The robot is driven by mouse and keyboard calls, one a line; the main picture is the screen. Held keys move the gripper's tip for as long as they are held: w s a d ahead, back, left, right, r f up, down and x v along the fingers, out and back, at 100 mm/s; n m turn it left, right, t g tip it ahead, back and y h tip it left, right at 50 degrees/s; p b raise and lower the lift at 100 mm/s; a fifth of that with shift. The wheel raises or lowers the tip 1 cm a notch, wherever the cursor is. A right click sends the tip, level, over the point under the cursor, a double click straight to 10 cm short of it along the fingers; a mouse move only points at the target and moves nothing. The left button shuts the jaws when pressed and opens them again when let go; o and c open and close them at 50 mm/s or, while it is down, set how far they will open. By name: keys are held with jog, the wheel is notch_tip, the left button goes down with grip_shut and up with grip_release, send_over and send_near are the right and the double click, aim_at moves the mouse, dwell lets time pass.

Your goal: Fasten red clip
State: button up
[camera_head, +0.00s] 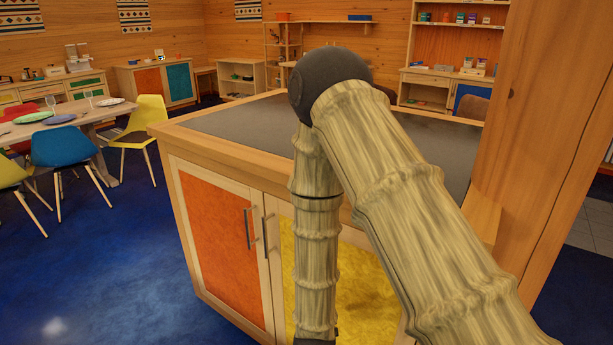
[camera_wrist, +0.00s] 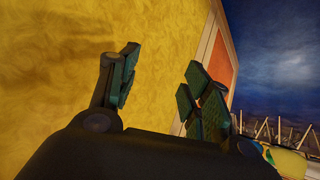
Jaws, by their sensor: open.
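I see no red clip in either view. My gripper (camera_wrist: 163,78) is open and empty in the wrist view, its dark green finger pads spread apart. It is in front of a yellow door panel (camera_wrist: 60,70), and I cannot tell whether it touches it. The same yellow door (camera_head: 360,285) shows in the head view, partly hidden behind my arm. My gripper is not visible in the head view, where my arm runs down past the bottom edge.
The wooden cabinet (camera_head: 180,134) has a dark, empty-looking top and an orange door (camera_head: 225,255) with handles. A wooden post (camera_head: 550,120) stands close at right. A dining table (camera_head: 85,118) with chairs is at left. Blue floor (camera_head: 110,280) is open at lower left.

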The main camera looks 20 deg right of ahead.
jog(key=w+a+r+m+t+h+b, duration=0.1)
jog(key=w+r+m+t+h, duration=0.1)
jog(key=w+r, duration=0.6)
jog(key=w+a+r+m+t+h+b, duration=0.1)
jog(key=w+a+r+t+h+b, duration=0.15)
jog(key=r, duration=0.95)
notch_tip(320, 180, up, 19)
jog(key=a+m+h+b, duration=0.1)
jog(key=a+m+h, duration=0.2)
jog(key=m+h, duration=0.25)
jog(key=shift+n+g, duration=0.35)
jog(key=shift+g, duration=0.1)
jog(key=x, duration=1)
jog(key=shift+s+d+f, duration=0.15)
jog(key=shift+s+d, duration=0.1)
jog(key=shift+d, duration=0.05)
jog(key=c, duration=1)
